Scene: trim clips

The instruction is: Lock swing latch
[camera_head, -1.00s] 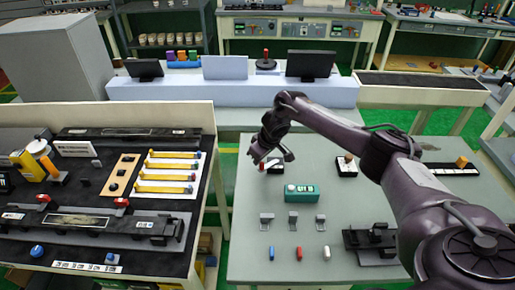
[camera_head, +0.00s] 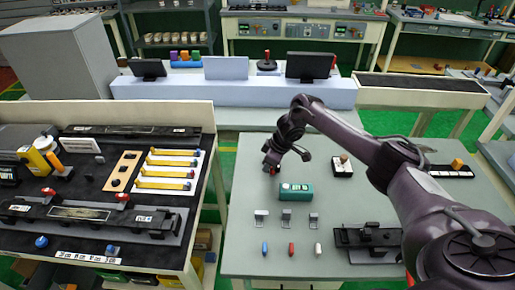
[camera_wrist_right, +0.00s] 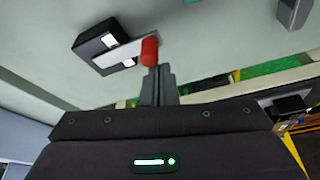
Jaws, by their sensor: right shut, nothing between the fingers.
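The swing latch shows best in the right wrist view: a black block (camera_wrist_right: 92,42) with a white lever (camera_wrist_right: 122,54) across it and a red knob (camera_wrist_right: 149,52) at the lever's end. In the head view the red knob (camera_head: 272,170) shows below my right gripper (camera_head: 270,162), and the block is mostly hidden behind the gripper. My right gripper's fingers (camera_wrist_right: 157,82) are shut with nothing between them. Their tips are at the red knob, seeming to touch it; exact contact cannot be told. My left gripper is not in view.
A teal box (camera_head: 296,192) stands in front of the latch. Another black-and-white block (camera_head: 342,166) is to its right. Several small clips (camera_head: 286,219), coloured pegs (camera_head: 291,249) and a black fixture (camera_head: 368,241) are nearer. The grey table (camera_head: 245,200) is bare at left.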

